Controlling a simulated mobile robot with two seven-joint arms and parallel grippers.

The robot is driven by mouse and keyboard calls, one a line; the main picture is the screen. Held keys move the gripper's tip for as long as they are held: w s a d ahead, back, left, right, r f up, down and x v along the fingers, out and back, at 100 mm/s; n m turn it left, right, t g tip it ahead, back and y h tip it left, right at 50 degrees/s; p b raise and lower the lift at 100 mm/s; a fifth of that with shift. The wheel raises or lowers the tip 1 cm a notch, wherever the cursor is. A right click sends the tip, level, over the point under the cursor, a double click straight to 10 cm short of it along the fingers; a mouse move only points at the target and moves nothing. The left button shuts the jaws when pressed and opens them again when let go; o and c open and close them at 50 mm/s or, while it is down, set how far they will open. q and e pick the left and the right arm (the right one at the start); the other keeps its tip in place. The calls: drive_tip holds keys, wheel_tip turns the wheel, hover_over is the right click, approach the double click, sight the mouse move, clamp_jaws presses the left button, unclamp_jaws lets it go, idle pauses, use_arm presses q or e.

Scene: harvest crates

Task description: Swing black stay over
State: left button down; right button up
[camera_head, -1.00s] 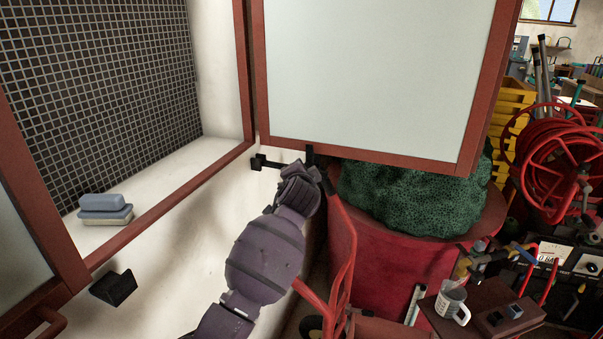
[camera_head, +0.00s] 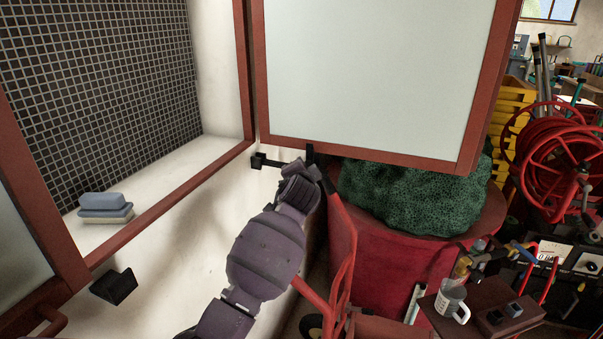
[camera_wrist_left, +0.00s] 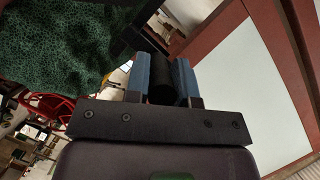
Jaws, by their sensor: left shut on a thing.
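The black stay (camera_head: 279,164) is a short dark bar below the hinge side of the open red-framed window (camera_head: 372,157). Its left end has a block against the white wall, and its right end reaches my left gripper (camera_head: 312,168). In the left wrist view, my gripper's blue fingers (camera_wrist_left: 161,80) close on both sides of a dark round piece (camera_wrist_left: 160,78) of the stay. My arm and wrist hide part of the stay in the head view. My right gripper is in neither view.
A second black block (camera_head: 114,287) sits on the wall at lower left. A red container (camera_head: 400,270) with a green bush (camera_head: 415,196) stands close to the right of my arm, below the window.

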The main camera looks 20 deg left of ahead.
use_arm(q)
drive_tip(key=f+b, duration=0.1)
drive_tip(key=f+m, duration=0.1)
drive_tip(key=f, duration=0.1)
drive_tip(key=f+m+b, duration=0.1)
drive_tip(key=shift+d+f+t+y+b, duration=0.2)
drive_tip(key=shift+d+t+y+b, duration=0.1)
drive_tip(key=shift+y, duration=0.1)
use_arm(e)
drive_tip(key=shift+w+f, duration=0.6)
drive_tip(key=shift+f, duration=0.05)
use_arm(q)
drive_tip(key=c, duration=1)
unclamp_jaws()
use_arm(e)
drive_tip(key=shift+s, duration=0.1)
